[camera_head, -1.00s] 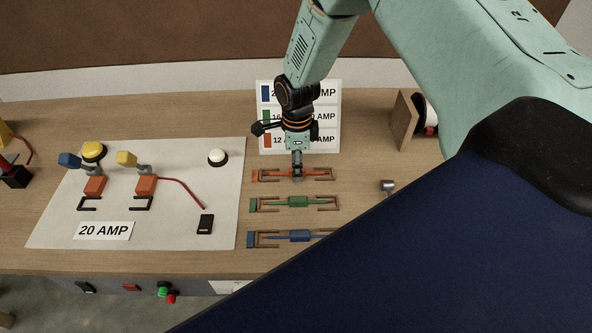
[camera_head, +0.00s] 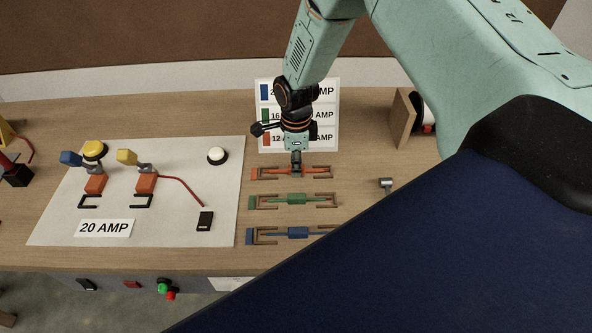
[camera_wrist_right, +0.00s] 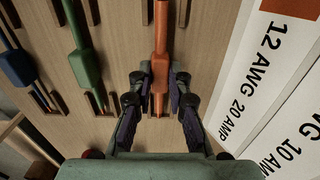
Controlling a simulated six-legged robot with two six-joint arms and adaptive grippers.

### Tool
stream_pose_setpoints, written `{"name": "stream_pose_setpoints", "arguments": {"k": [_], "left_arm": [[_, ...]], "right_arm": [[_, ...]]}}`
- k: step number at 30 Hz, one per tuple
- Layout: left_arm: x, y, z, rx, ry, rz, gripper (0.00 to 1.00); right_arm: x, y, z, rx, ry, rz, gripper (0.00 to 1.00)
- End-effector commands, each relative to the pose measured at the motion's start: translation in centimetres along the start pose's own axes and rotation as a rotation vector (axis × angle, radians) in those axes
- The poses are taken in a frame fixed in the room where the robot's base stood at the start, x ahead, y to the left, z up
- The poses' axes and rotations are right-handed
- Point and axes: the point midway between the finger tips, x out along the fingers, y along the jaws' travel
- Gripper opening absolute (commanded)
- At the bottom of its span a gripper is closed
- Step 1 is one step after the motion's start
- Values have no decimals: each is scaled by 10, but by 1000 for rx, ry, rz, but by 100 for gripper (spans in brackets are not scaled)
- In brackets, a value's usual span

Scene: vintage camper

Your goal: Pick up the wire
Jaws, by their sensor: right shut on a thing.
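Three wires lie in small brackets on the wooden bench: an orange wire (camera_head: 318,172) at the back, a green wire (camera_head: 297,199) in the middle and a blue wire (camera_head: 298,232) in front. My right gripper (camera_head: 296,172) points down at the middle of the orange wire. In the right wrist view its two fingers (camera_wrist_right: 162,80) stand on either side of the orange wire (camera_wrist_right: 161,35) and are shut on its thicker middle. The wire still appears to lie at its brackets. The green wire (camera_wrist_right: 86,66) and blue wire (camera_wrist_right: 17,67) lie alongside. My left gripper is not in view.
A white board (camera_head: 60,212) at left carries orange terminals, a yellow button, a white button (camera_head: 217,155) and a "20 AMP" label (camera_head: 104,228). A wire-size sign (camera_head: 265,140) stands behind my gripper. A wooden holder (camera_head: 402,118) stands at the right.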

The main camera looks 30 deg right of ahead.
Motion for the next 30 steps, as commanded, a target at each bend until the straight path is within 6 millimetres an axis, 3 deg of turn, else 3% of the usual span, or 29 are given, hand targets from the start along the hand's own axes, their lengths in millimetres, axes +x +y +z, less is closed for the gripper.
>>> {"name": "stream_pose_setpoints", "arguments": {"k": [8,21,30], "left_arm": [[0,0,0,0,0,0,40],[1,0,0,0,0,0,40],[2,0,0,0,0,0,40]], "right_arm": [[-4,-1,0,1,-1,-1,0],[-79,-1,0,0,-2,-3,0],[-100,0,0,1,0,0,0]]}}
